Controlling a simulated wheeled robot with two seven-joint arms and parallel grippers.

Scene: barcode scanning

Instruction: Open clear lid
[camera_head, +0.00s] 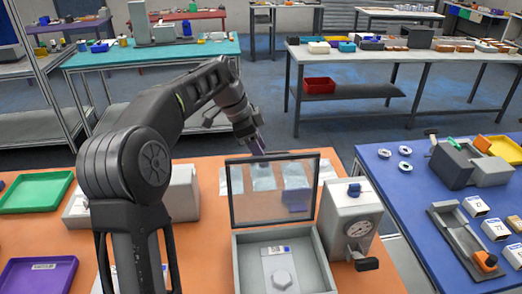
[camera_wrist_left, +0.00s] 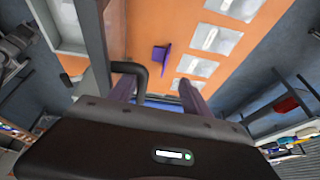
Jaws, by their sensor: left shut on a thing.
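The clear lid (camera_head: 272,190) has a dark frame and stands raised, roughly upright, at the back of the light grey box (camera_head: 238,262). In the box lies a clear packet (camera_head: 267,262) with a white six-sided piece. My left gripper (camera_head: 256,147) is at the lid's top edge, shut on its dark handle. In the left wrist view, its purple fingers (camera_wrist_left: 157,93) are beside a bent dark bar (camera_wrist_left: 139,68), which looks like the handle. The exact contact is partly hidden. My right gripper is not in view.
A grey device with a dial (camera_head: 350,222) stands just right of the box. Several clear packets (camera_head: 232,180) lie behind the lid on the orange table (camera_head: 390,280). Green (camera_head: 35,190) and purple (camera_head: 38,275) trays are at the left. A blue table (camera_head: 410,190) is at the right.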

